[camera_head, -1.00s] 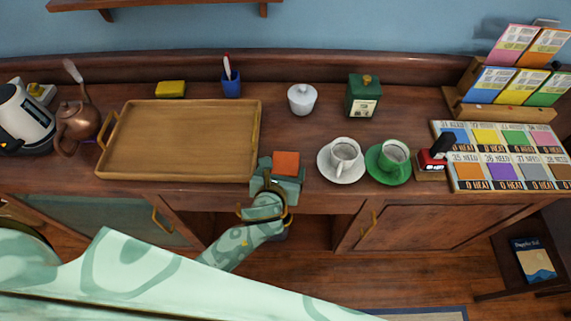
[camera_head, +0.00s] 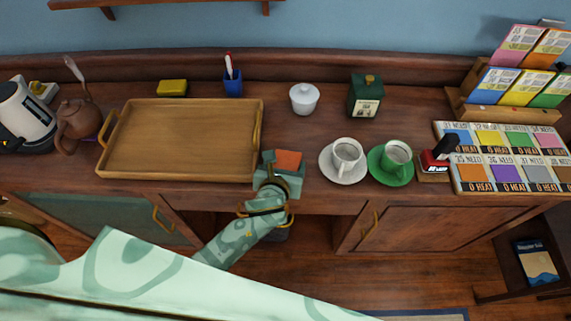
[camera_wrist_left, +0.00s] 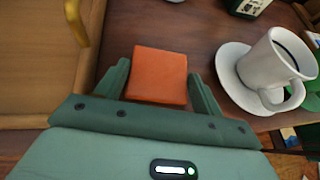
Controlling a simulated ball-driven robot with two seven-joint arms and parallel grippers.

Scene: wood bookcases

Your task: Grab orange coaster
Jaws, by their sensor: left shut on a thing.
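The orange coaster (camera_head: 288,160) is a small flat square at the front edge of the sideboard, between the wooden tray and the white cup. In the left wrist view the coaster (camera_wrist_left: 158,75) lies between the two green fingers. My left gripper (camera_head: 283,167) is shut on the coaster, with a finger at its left and right sides; the coaster's near edge is close to the palm. The left gripper also shows in the left wrist view (camera_wrist_left: 160,92). I cannot tell whether the coaster is clear of the wood. My right gripper is not in view.
A wooden tray (camera_head: 180,175) stands just left of the gripper. A white cup (camera_head: 347,155) on a saucer (camera_head: 329,169) stands close on the right, then a green cup (camera_head: 396,157).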

